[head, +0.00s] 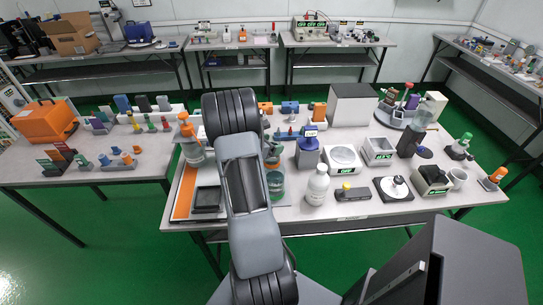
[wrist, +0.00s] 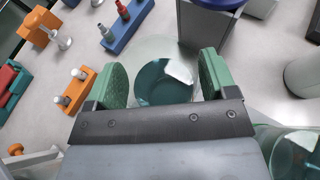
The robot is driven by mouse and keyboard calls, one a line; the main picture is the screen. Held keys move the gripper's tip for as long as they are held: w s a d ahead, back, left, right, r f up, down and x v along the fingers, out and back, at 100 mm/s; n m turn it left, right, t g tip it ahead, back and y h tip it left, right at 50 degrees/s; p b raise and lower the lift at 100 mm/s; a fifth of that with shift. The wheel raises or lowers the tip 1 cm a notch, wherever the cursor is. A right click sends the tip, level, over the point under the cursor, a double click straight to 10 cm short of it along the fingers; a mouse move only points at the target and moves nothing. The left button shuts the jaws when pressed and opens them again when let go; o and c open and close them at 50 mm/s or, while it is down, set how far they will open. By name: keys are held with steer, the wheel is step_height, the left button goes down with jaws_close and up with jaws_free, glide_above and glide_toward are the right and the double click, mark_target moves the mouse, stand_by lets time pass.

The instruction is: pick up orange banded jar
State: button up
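A clear jar (wrist: 165,82) with teal contents and a white label sits between the fingers of my gripper (wrist: 160,83) in the wrist view. The green-padded fingers are apart, one on each side of it; I cannot tell whether they touch it. No orange band shows on it from this angle. A second clear jar (wrist: 296,152) with teal contents and a white label is at the lower right. In the head view, a teal-filled jar (head: 275,183) stands just right of my arm; I cannot tell which of the two it is.
A dark square canister (wrist: 208,25) stands close beyond the right finger. A blue block with pegs (wrist: 127,22) and an orange block with pegs (wrist: 76,90) lie to the left. In the head view, a white bottle (head: 317,186) and an orange-topped spray bottle (head: 191,146) stand nearby.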

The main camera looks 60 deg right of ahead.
steer(key=c, duration=1.3)
